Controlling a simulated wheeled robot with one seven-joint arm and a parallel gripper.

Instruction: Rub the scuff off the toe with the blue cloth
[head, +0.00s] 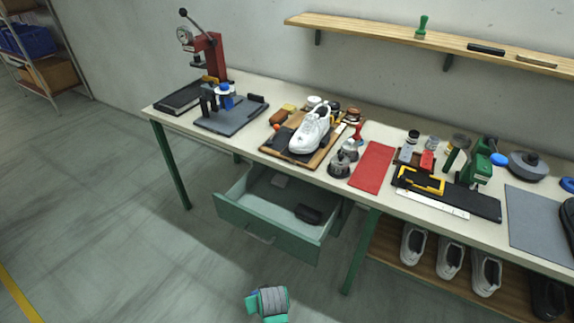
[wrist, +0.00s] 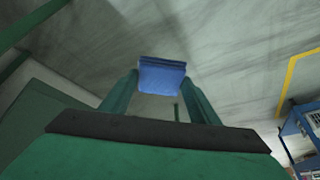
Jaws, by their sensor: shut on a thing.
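The white shoe (head: 311,128) sits upright on a wooden board (head: 318,161) on the bench. No scuff on it can be made out at this size. My gripper (head: 266,303) is low in front of the bench, over the floor and clear of the open drawer. In the wrist view my gripper (wrist: 162,84) is shut on the folded blue cloth (wrist: 162,74), held between the green fingers. Only a little blue shows beside the gripper in the head view. The cloth is well apart from the shoe.
An open green drawer (head: 268,231) with a dark item inside juts out below the bench. Brushes, tins and small bottles crowd round the shoe. A red mat (head: 373,167) lies to its right. A red press (head: 209,54) stands at the back left.

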